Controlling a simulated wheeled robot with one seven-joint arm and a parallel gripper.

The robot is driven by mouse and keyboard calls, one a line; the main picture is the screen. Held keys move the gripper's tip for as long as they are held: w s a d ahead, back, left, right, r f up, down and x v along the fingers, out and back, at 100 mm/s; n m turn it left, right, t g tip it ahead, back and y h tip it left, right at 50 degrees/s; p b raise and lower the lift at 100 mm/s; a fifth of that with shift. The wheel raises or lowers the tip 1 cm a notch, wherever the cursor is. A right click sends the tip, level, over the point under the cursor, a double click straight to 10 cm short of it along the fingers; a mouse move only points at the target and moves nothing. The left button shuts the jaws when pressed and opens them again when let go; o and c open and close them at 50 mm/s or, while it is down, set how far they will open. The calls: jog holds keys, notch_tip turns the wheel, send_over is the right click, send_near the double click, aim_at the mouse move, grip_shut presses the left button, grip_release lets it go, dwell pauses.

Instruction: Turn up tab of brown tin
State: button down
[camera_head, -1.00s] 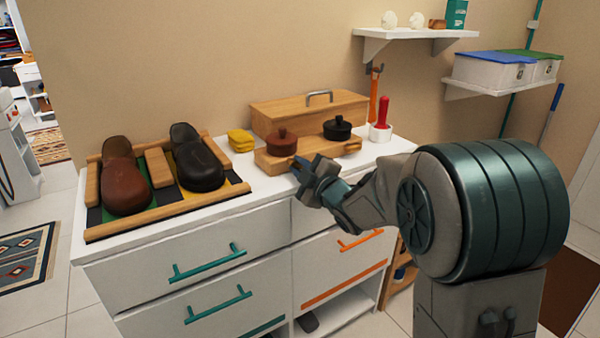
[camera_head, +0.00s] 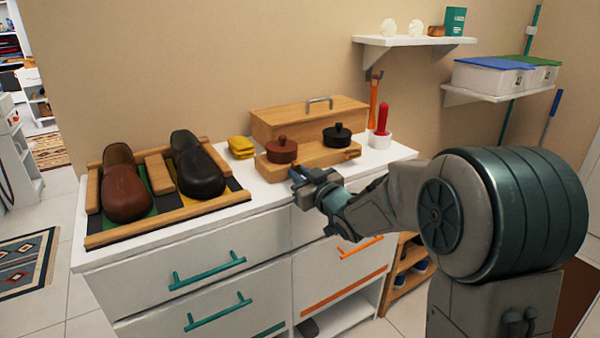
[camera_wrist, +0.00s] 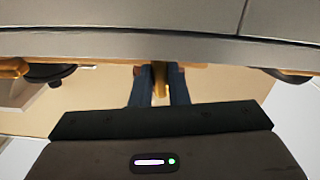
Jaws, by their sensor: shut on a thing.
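The brown tin (camera_head: 282,152), round with a knobbed lid, sits on the left part of a low wooden stand (camera_head: 315,155). My gripper (camera_head: 297,176) is at the front of this stand, just below and right of the brown tin. In the wrist view, the blue fingers (camera_wrist: 160,88) are closed around a small tan piece (camera_wrist: 160,78), which appears to be the tab of the brown tin. The tab is mostly hidden by the fingers, and I cannot tell its angle. A black tin (camera_head: 337,135) sits on the right part of the stand.
A wooden box with a metal handle (camera_head: 308,119) stands behind the stand. Yellow cloths (camera_head: 241,148) lie to the left, beside a shoe tray (camera_head: 165,223) with a brown and a black shoe. A white cup with a red-handled tool (camera_head: 380,138) stands right. The white cabinet's front edge lies below my gripper.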

jog(key=shift+m, duration=0.7)
jog(key=c, duration=1.7)
grip_release()
jog(key=p+v, duration=0.1)
jog(key=v, duration=1.2)
jog(key=shift+s+d+p, duration=0.25)
jog(key=shift+s+p, duration=0.05)
jog(key=shift+s, duration=0.05)
